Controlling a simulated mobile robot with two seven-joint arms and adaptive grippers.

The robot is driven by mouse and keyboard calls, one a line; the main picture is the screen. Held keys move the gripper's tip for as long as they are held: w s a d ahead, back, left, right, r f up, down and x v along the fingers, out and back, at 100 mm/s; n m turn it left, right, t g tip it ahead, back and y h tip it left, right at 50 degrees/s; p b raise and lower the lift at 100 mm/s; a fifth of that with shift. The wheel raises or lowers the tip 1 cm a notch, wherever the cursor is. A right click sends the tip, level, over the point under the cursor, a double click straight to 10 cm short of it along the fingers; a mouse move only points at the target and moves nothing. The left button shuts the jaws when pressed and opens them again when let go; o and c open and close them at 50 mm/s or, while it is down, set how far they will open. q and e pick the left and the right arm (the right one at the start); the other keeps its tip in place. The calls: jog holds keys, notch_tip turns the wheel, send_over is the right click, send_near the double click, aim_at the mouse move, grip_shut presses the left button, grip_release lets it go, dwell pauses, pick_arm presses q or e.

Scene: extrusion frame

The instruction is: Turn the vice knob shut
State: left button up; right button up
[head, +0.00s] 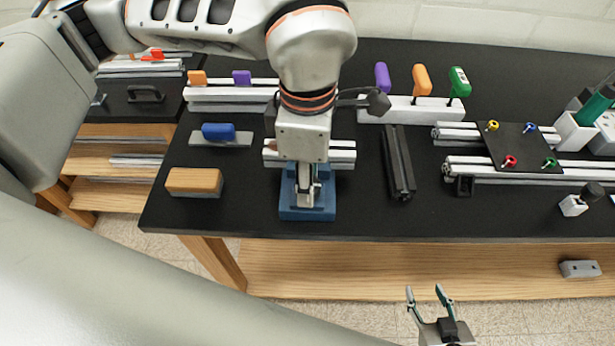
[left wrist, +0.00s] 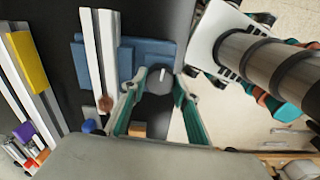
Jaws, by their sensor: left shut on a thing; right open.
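The blue vice (head: 292,213) sits near the front edge of the black table, and a silver extrusion (head: 343,155) lies across it. The left wrist view shows the blue vice body (left wrist: 150,52) and the extrusion (left wrist: 98,50) too. The dark round vice knob with a white mark (left wrist: 159,80) is between the fingertips of my left gripper (left wrist: 158,84), which is shut on it. In the head view my left gripper (head: 306,190) points down over the vice and hides the knob. My right gripper (head: 426,291) is open and empty in front of the table, below the tabletop's edge.
A wooden-topped block (head: 194,180) and a blue-handled tool (head: 218,132) lie left of the vice. A black extrusion (head: 398,165) lies to its right. Screwdriver-like handles stand in a white rack (head: 410,112) behind. A black plate with coloured knobs (head: 520,147) is further right.

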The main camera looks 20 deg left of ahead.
pick_arm(q)
jog(key=shift+f+m+b, duration=0.15)
jog(key=shift+m+b, duration=0.45)
jog(key=shift+m, duration=0.1)
jog(key=shift+m+b, duration=0.3)
jog(key=shift+m, duration=0.3)
pick_arm(e)
jog(key=f, duration=0.2)
jog(key=shift+s+f, duration=0.3)
jog(key=shift+f, duration=0.1)
pick_arm(q)
jog(key=o, duration=1.1)
pick_arm(e)
jog(key=shift+r, duration=0.1)
pick_arm(q)
jog(key=shift+r, duration=0.2)
notch_tip(320, 180, up, 12)
jog(key=shift+f, duration=0.1)
